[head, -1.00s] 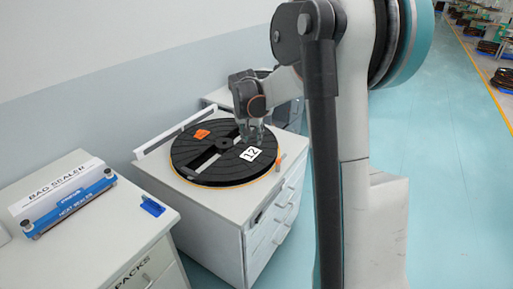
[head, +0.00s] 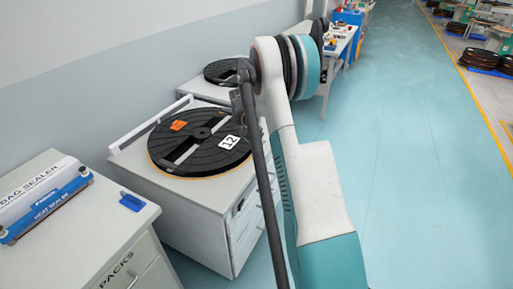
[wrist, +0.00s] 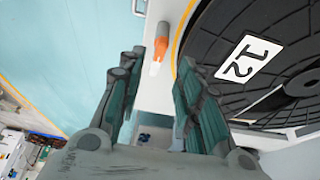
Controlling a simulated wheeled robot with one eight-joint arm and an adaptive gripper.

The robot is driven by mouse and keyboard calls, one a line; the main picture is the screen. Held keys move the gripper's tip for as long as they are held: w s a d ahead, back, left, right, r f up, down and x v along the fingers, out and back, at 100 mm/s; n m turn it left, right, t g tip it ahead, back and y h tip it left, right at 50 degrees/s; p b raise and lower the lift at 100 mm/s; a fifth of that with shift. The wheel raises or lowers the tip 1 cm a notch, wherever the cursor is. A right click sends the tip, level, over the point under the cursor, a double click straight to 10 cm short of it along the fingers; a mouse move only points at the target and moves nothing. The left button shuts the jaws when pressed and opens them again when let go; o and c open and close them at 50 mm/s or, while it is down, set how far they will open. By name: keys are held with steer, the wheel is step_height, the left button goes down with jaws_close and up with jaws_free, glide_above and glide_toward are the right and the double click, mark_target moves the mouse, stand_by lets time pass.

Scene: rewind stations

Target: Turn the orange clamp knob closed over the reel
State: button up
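The black reel (head: 185,158) lies flat on a white cabinet top, with a white "12" label (head: 229,142) and an orange label (head: 178,125). In the wrist view the reel (wrist: 285,50) fills the right side. The orange clamp knob (wrist: 163,42) stands beside the reel's rim, apart from it. My gripper (wrist: 160,58) is open and empty, its two fingers spread to either side of the knob's line. I cannot tell whether the knob is between the fingertips or beyond them. In the head view my arm hides the knob and the fingers.
A white rail (head: 150,125) runs along the cabinet's wall side. Another dark reel (head: 222,72) lies on a station behind. At the left a bag sealer (head: 45,200) and a blue item (head: 132,201) lie on a second cabinet. The floor (head: 395,160) to the right is clear.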

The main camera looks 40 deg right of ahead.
mark_target(257, 146)
steer(key=b+x, duration=0.1)
steer(key=x, duration=0.6)
steer(key=shift+f+b, duration=0.1)
steer(key=shift+b, duration=0.3)
steer(key=shift+c, duration=0.4)
steer(key=shift+d, duration=0.1)
jaws_close()
